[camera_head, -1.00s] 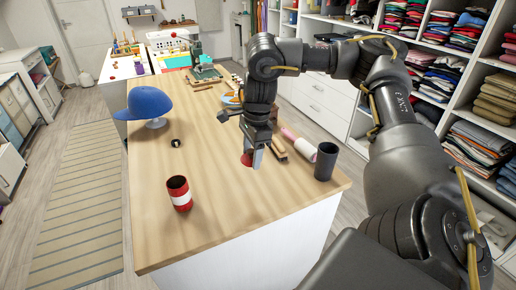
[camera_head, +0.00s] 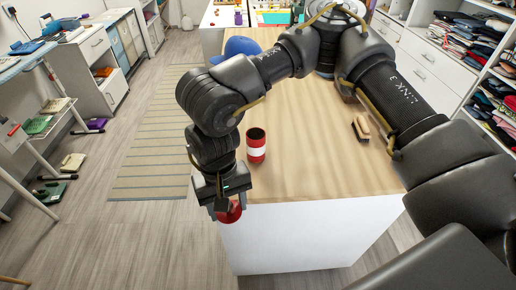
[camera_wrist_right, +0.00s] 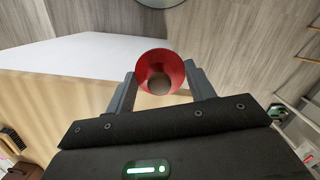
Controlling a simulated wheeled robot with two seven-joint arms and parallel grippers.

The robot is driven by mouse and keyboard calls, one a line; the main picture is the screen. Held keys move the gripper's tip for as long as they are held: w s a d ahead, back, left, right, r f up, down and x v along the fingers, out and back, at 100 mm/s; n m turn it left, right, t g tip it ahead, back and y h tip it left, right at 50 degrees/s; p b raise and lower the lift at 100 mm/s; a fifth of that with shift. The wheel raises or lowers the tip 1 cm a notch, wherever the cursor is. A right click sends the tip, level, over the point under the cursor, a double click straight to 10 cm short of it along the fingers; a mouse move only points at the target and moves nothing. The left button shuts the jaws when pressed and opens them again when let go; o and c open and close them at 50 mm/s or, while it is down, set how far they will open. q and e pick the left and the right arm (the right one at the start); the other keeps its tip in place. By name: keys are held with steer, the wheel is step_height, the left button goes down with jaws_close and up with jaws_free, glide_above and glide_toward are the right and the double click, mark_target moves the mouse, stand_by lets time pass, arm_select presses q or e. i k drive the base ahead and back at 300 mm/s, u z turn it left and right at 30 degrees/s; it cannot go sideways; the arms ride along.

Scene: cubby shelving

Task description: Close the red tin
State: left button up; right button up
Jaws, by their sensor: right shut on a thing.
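The red tin (camera_head: 256,148), with a white band, stands upright on the wooden table. Its top is open and dark inside. My right gripper (camera_head: 226,207) is shut on a red round lid (camera_head: 231,214), held near the table's front left corner, in front of and left of the tin. The right wrist view shows the lid (camera_wrist_right: 161,63) between the two fingers (camera_wrist_right: 160,82), with a darker round centre. My left gripper is not in view.
The wooden table top (camera_head: 310,165) is clear to the right of the tin. A brush (camera_head: 361,127) lies farther right. A blue cap (camera_head: 241,46) sits at the back, partly behind my arm. A striped rug (camera_head: 150,150) lies on the floor at left.

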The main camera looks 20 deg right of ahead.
mark_target(256, 137)
steer(key=u, duration=2.6)
steer(key=k, duration=1.9)
steer(key=z, duration=1.75)
